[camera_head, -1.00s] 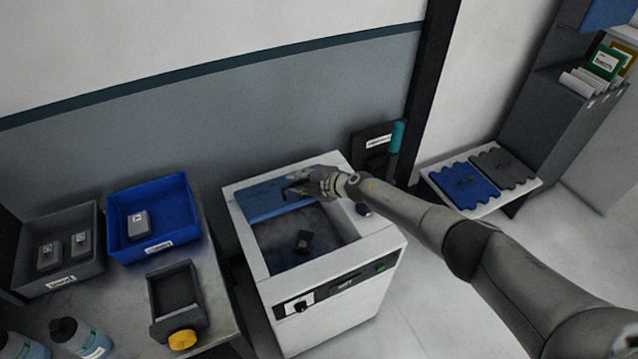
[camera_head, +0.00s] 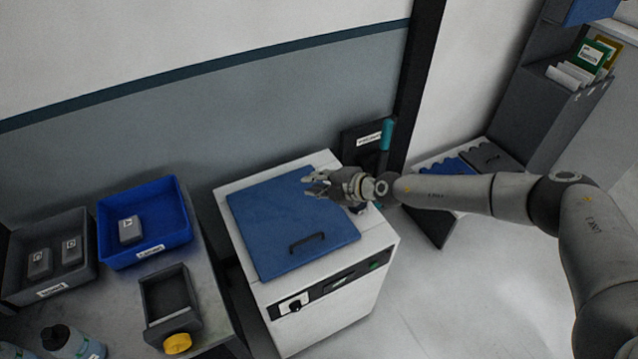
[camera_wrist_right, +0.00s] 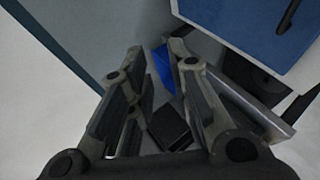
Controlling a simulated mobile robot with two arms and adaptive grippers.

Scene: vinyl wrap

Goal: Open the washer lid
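The washer (camera_head: 335,312) is a white box with a dark control strip on its front. Its blue lid (camera_head: 275,215) lies flat over the top opening, and the inside is hidden. A black bar handle (camera_head: 307,242) sits near the lid's front edge. My right gripper (camera_head: 308,184) is above the lid's back right part, its fingers pointing left, open and empty. In the right wrist view the gripper (camera_wrist_right: 158,75) has its fingers apart with nothing held. The lid (camera_wrist_right: 262,28) shows at the upper right there, with part of its handle (camera_wrist_right: 288,15). My left gripper is not in view.
A table on the left holds a blue bin (camera_head: 150,250), a grey bin (camera_head: 20,290), a dark tray (camera_head: 168,298) with a yellow knob (camera_head: 177,343), and bottles (camera_head: 70,340). A dark panel with a teal part (camera_head: 387,134) stands behind the washer. Floor is clear at right.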

